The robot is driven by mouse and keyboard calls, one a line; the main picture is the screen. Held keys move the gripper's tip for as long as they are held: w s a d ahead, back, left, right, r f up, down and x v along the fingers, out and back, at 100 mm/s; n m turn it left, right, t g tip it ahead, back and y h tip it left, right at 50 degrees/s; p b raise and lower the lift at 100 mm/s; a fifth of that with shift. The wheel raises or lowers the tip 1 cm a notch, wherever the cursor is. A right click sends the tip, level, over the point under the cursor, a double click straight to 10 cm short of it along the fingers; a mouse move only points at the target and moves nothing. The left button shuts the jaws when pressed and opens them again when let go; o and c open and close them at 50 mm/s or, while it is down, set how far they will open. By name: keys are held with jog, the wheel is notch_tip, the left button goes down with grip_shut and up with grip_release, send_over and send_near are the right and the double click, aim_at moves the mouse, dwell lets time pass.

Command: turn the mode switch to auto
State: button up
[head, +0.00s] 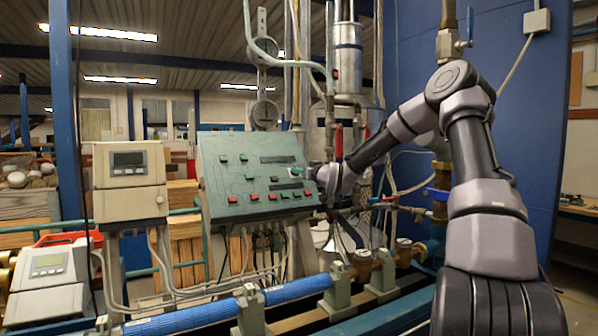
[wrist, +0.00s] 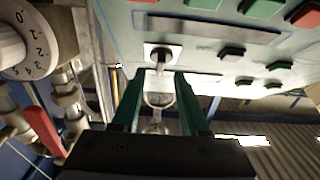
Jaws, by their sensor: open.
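The green control panel (head: 240,175) stands tilted in the middle of the head view, with several green and red buttons. I cannot read any auto marking. My gripper (wrist: 158,76) is open, its two green fingers pointing at the panel on either side of the knob's line. The fingertips appear just short of the knob; contact cannot be told. In the head view, my gripper (head: 311,172) is at the panel's right edge and hides the switch.
A numbered white dial (wrist: 24,42) and a red lever (wrist: 42,130) are left in the wrist view.

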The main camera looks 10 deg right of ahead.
jog(key=shift+x, duration=1.05)
grip_shut()
jog(key=shift+a+m+h, duration=0.15)
jog(key=shift+m+h, duration=0.15)
jog(key=shift+m, duration=0.1)
jog(key=m+h, duration=0.1)
jog(key=m, duration=0.1)
jog(key=m+h, duration=0.3)
jog(key=m, duration=0.1)
jog(key=shift+a+r, duration=0.15)
jog(key=shift+a, duration=0.1)
jog(key=shift+m+g+h, duration=0.5)
jog(key=shift+m+h, duration=1.4)
jog(key=shift+m, duration=0.7)
